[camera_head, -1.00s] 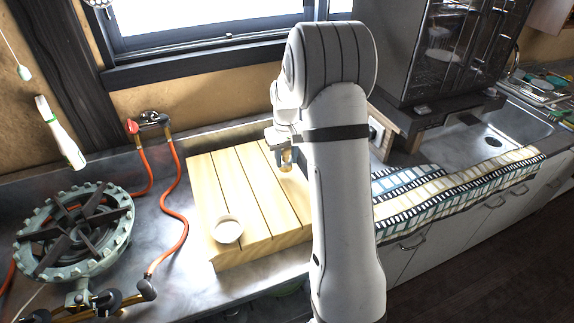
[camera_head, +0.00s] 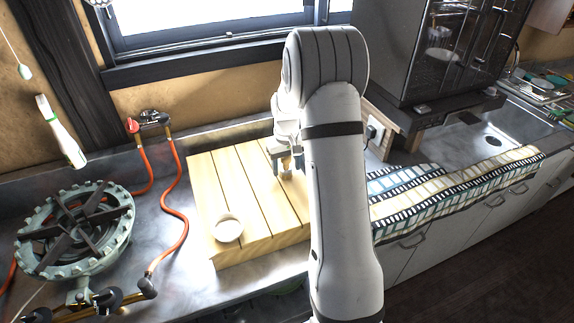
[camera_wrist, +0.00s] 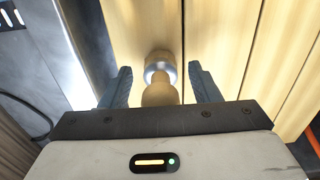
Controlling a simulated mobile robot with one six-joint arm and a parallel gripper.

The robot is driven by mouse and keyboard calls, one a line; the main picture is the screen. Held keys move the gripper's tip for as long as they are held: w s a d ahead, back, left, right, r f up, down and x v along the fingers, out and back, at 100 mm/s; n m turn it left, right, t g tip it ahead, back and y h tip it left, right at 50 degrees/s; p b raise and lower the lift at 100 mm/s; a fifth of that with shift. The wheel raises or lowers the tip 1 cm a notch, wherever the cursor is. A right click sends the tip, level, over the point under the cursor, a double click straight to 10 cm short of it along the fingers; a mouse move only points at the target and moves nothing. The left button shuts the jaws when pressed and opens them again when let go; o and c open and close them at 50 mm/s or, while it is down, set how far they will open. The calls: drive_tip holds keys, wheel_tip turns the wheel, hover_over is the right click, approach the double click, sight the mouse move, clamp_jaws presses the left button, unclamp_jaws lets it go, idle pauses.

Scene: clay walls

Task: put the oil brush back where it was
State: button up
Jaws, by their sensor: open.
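The oil brush (camera_wrist: 160,80) shows between my open fingers in the wrist view, with a pale wooden handle and a shiny metal band. It is over the slatted wooden board; I cannot tell whether it touches both fingers, and gaps show on each side. In the head view my gripper (camera_head: 287,168) is low over the right part of the wooden board (camera_head: 230,180), with the brush partly hidden by the gripper. In the wrist view my gripper (camera_wrist: 160,88) is open around the brush. A small white bowl (camera_head: 228,229) sits on the board's front left.
A gas burner (camera_head: 75,230) and a red hose (camera_head: 175,190) lie left of the board. A patterned cloth (camera_head: 440,190) lies right of my arm, below a dark glass-fronted cabinet (camera_head: 440,45). The board's middle is clear.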

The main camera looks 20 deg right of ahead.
wheel_tip(320, 180, up, 12)
drive_tip(key=shift+f, duration=0.1)
drive_tip(key=s+a+r+t, duration=0.1)
drive_tip(key=s+a+r, duration=0.25)
drive_tip(key=s, duration=0.35)
drive_tip(key=s+a+r, duration=0.3)
drive_tip(key=s+a, duration=0.1)
drive_tip(key=s, duration=0.3)
drive_tip(key=s+a+f+t, duration=0.1)
drive_tip(key=s+a, duration=0.1)
drive_tip(key=s, duration=0.5)
drive_tip(key=s+a+f, duration=0.1)
drive_tip(key=s+a, duration=0.1)
drive_tip(key=s, duration=0.5)
drive_tip(key=shift+s+a+t, duration=0.15)
drive_tip(key=shift+t, duration=0.25)
